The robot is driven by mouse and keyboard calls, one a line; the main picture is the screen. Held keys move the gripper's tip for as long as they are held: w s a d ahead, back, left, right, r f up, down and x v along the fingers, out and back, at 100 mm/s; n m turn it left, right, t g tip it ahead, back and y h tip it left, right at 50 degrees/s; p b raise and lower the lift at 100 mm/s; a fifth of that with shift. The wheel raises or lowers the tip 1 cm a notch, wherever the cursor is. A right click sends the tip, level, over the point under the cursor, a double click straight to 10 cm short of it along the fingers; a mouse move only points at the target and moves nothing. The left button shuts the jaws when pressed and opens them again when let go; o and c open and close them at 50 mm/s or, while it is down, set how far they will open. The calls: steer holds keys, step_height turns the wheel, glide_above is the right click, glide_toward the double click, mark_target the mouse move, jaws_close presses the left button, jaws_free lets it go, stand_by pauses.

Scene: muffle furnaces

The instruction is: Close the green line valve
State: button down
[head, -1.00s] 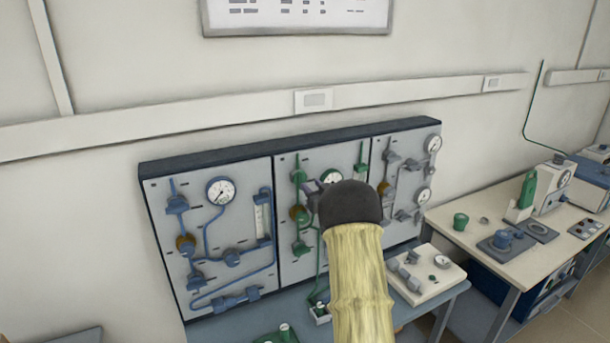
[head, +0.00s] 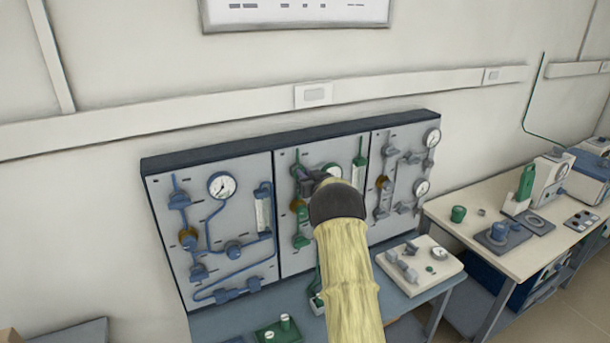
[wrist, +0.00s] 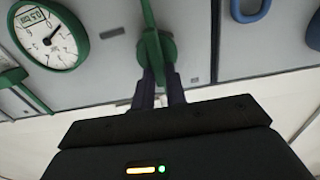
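The green line valve (wrist: 156,48) is a round green body on a vertical green pipe, in the upper middle of the wrist view. My gripper (wrist: 160,88) reaches up to it from below, its two dark purple fingers close together with a green part of the valve between them. It looks shut on that part, though the contact is partly hidden. In the head view my gripper (head: 313,181) is at the upper part of the middle panel (head: 293,262) with green piping.
A gauge (wrist: 48,36) is left of the valve in the wrist view. A blue-piped panel (head: 226,222) stands left, a grey-piped panel (head: 402,151) right. A green-tube flowmeter (head: 358,173) is close right of my gripper. A bench (head: 480,215) with instruments stands further right.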

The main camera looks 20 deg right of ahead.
steer(key=shift+f+n+b, duration=0.15)
steer(key=shift+n+b, duration=0.15)
steer(key=shift+b, duration=0.45)
steer(key=n+b, duration=0.5)
steer(key=b, duration=0.1)
steer(key=a+f+n+b, duration=0.1)
steer(key=n+b, duration=0.4)
steer(key=b, duration=0.2)
steer(key=n+b, duration=0.4)
steer(key=b, duration=0.2)
steer(key=shift+a+f+n, duration=0.3)
steer(key=shift+n, duration=0.1)
steer(key=shift+n+b, duration=1.2)
steer(key=shift+n, duration=0.1)
steer(key=c, duration=1.4)
jaws_free()
steer(key=shift+c, duration=0.2)
steer(key=shift+s+a, duration=0.1)
